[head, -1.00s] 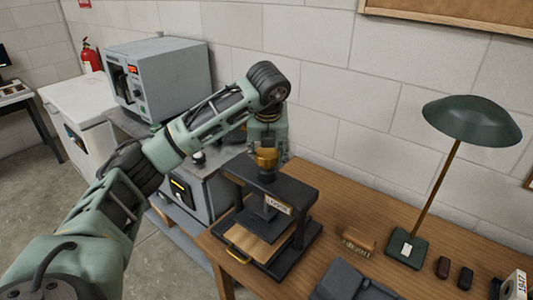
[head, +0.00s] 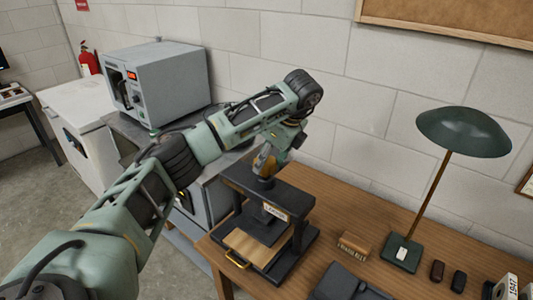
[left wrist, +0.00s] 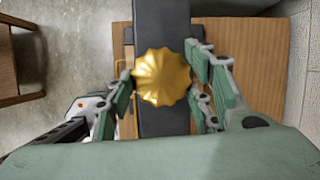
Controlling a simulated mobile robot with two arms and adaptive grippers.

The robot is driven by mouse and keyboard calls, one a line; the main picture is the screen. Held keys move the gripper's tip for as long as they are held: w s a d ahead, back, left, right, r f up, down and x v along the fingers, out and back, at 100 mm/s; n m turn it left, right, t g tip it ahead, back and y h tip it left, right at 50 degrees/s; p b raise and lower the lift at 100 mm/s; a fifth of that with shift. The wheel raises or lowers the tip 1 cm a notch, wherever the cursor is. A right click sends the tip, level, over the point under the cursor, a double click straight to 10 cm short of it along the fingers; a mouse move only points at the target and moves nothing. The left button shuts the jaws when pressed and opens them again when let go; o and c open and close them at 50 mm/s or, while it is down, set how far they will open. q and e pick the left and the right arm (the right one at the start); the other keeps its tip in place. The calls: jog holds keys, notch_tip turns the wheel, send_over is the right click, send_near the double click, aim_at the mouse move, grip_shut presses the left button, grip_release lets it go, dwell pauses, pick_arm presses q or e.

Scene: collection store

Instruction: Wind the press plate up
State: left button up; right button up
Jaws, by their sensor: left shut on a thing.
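The black press (head: 292,203) stands on the wooden table. Its dark plate with a white label (head: 274,213) hangs under the top beam, above a wooden board (head: 252,246) with a brass handle (head: 236,261) at the front. A fluted brass knob (left wrist: 162,77) sits on top of the beam. My left gripper (head: 265,163) is at the knob, with its fingers on opposite sides of it in the left wrist view (left wrist: 161,80), shut on it. In the head view the gripper is tilted and partly hides the knob. My right gripper is not in view.
A grey oven (head: 160,80) stands at the back left. The wall is close behind the press.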

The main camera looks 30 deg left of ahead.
pick_arm(q)
jog(key=n+g+p, duration=0.1)
jog(key=n, duration=0.1)
jog(key=shift+r+n, duration=0.1)
jog(key=shift+n, duration=0.3)
jog(key=shift+w+n+g+h+p, duration=0.1)
jog(key=shift+n+g+h+p, duration=0.45)
jog(key=shift+n, duration=1.25)
jog(key=shift+f+g, duration=0.2)
jog(key=shift+g, duration=0.05)
jog(key=o, duration=1.1)
jog(key=shift+r, duration=0.1)
jog(key=v, duration=1.2)
jog(key=shift+d, duration=0.1)
